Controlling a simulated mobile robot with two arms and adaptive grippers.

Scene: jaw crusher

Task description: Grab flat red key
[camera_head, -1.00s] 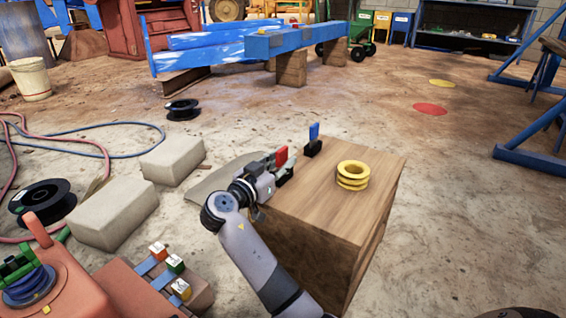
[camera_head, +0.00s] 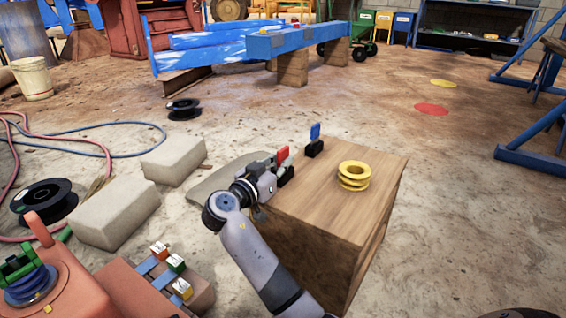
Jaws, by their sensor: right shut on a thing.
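The flat red key (camera_head: 283,153) stands upright in a small black holder (camera_head: 286,174) at the left edge of the wooden box (camera_head: 345,196). My right gripper (camera_head: 275,161) is at the key, coming from its left side, and is shut on it. The fingertips are small and partly hidden by the gripper body. A blue key (camera_head: 315,131) stands upright in its own black holder (camera_head: 313,148) farther back on the box. My left gripper is not in view.
A yellow grooved ring (camera_head: 354,175) lies on the box top to the right. Concrete blocks (camera_head: 117,212), a black spool (camera_head: 44,202) and hoses lie on the floor at left. An orange panel with labelled switches (camera_head: 160,277) is at lower left.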

